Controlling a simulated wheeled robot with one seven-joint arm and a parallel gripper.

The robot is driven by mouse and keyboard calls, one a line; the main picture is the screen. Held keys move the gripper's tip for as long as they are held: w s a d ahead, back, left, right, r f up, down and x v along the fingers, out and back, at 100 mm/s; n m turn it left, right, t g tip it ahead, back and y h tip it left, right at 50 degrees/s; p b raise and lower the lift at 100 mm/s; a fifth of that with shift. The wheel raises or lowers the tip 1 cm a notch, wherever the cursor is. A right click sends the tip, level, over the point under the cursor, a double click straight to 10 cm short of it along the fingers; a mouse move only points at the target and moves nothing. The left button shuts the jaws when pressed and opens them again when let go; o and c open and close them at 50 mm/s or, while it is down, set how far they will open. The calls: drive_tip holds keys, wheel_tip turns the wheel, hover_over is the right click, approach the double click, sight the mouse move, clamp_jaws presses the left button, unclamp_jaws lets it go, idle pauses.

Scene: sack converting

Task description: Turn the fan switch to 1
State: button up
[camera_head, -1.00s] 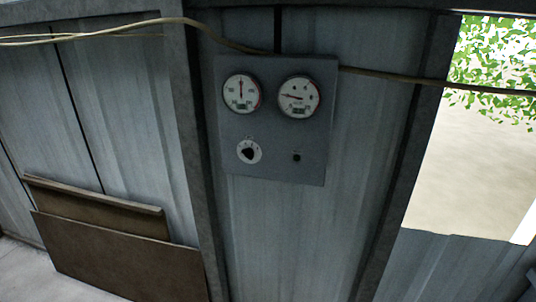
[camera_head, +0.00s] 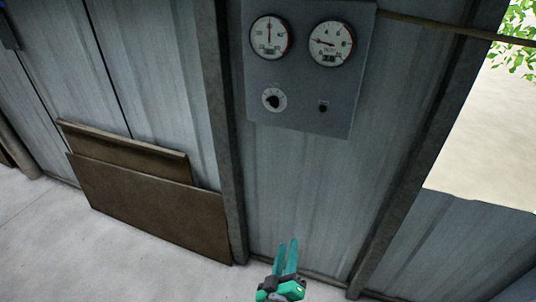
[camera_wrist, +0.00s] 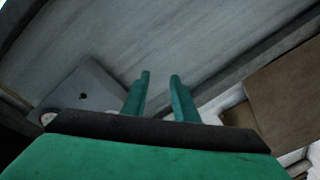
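The fan switch looks to be the black rotary knob on a round white dial (camera_head: 273,100), at the lower left of a grey panel (camera_head: 300,112) on the metal wall. Its markings are too small to read. My gripper (camera_head: 286,256) is at the bottom of the head view, well below the panel and apart from it. Its two teal fingers stand apart with nothing between them, as the wrist view (camera_wrist: 160,88) also shows. In the wrist view the panel (camera_wrist: 95,88) is at the left, with the knob not clearly visible.
Two round gauges, left (camera_head: 269,37) and right (camera_head: 330,43), sit above the knob. A small black button (camera_head: 323,106) is to its right. Brown boards (camera_head: 150,205) lean on the wall at left. A window opening (camera_head: 485,140) is at right. The wall below the panel is bare.

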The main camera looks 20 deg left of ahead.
drive_tip(key=w+a+r+n+t, duration=0.1)
drive_tip(key=w+a+r, duration=0.6)
drive_tip(key=w+r, duration=0.5)
drive_tip(key=h, duration=0.2)
approach(273, 102)
drive_tip(key=w, duration=0.7)
drive_tip(key=shift+w+a+f, duration=0.15)
drive_tip(key=shift+w+a, duration=0.05)
drive_tip(key=shift+a, duration=0.15)
clamp_jaws()
